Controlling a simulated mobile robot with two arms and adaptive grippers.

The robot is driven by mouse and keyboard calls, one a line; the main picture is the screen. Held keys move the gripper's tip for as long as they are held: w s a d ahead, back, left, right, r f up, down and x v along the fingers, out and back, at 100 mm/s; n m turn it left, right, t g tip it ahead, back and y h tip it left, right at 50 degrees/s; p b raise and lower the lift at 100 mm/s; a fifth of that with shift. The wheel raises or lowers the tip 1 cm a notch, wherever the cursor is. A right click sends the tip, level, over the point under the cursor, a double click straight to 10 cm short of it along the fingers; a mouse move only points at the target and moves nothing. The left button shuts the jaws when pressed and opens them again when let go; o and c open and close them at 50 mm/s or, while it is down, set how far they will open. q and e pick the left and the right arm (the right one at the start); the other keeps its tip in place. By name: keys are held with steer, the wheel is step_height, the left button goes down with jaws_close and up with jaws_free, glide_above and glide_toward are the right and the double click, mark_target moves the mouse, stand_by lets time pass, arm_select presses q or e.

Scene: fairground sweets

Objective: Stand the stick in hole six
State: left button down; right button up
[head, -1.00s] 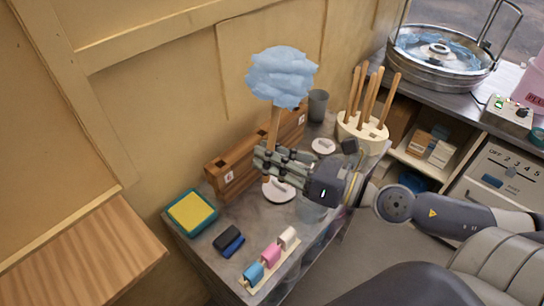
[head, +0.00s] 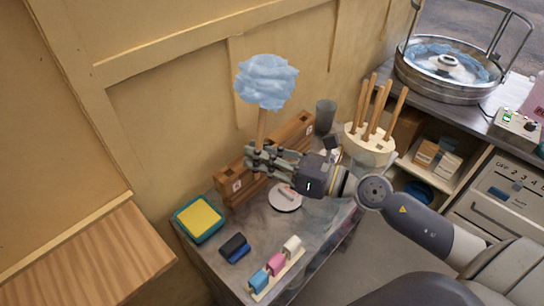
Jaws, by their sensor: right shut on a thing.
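My right gripper (head: 262,157) is shut on the wooden stick (head: 262,125) of a blue candy floss (head: 266,81). The stick is nearly upright, with the floss at its top. The wooden rack (head: 292,132) stands along the wall behind the gripper. The gripper covers the middle of the rack and hides the stick's lower end. I cannot tell whether the stick is in a hole or in front of the rack. My left gripper is not in view.
A white disc (head: 285,203) lies on the grey counter below the gripper. A yellow and teal sponge-like block (head: 199,219), a dark and blue eraser-like block (head: 235,248) and a strip of coloured pieces (head: 286,271) are nearer. A grey cup (head: 325,116) and a cream holder with sticks (head: 370,150) stand behind.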

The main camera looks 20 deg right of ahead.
steer(key=w+a+f+b, duration=0.1)
steer(key=w, duration=0.2)
steer(key=w+a+f+b, duration=0.1)
steer(key=w+f, duration=0.1)
steer(key=w, duration=0.1)
steer(key=w+a+f+b, duration=0.1)
steer(key=w+a+f, duration=0.1)
steer(key=w, duration=0.1)
steer(key=shift+w+f, duration=0.2)
steer(key=shift+w, duration=0.05)
steer(key=shift+f+b, duration=0.7)
steer(key=shift+b, duration=0.05)
steer(key=shift+d+r, duration=0.1)
steer(key=shift+r, duration=0.15)
steer(key=shift+r+p, duration=0.25)
steer(key=shift+p, duration=0.3)
steer(key=shift+f, duration=0.25)
